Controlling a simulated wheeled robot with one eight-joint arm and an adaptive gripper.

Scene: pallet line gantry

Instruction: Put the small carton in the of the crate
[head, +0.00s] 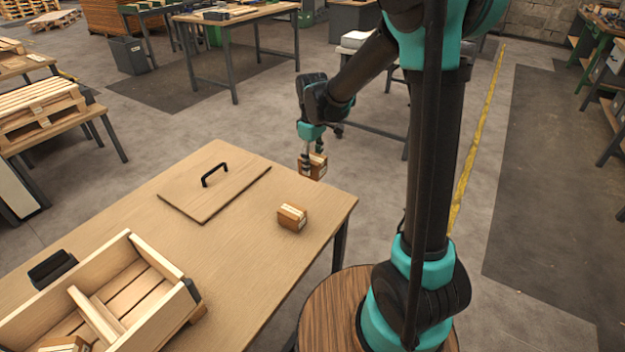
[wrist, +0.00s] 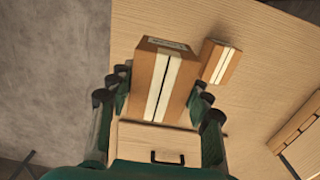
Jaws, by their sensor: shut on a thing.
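My gripper (head: 312,152) is shut on a brown carton (head: 318,168) with a pale tape stripe, held near the table's far right corner. The held carton (wrist: 171,75) fills the space between the fingers (wrist: 160,98) in the wrist view. A second carton (head: 291,218) stands on the table; it also shows beyond the held one in the wrist view (wrist: 222,62). The open wooden crate (head: 158,254) is at the table's near left, with a divider (head: 96,318) inside. A third carton (head: 62,345) lies in its near compartment, partly cut off.
A flat wooden lid (head: 237,194) with a black handle (head: 214,174) lies on the table (head: 232,279). A black block (head: 52,268) is beside the crate's left side. The tabletop between lid, second carton and crate is clear. Pallets (head: 42,110) stand at the left.

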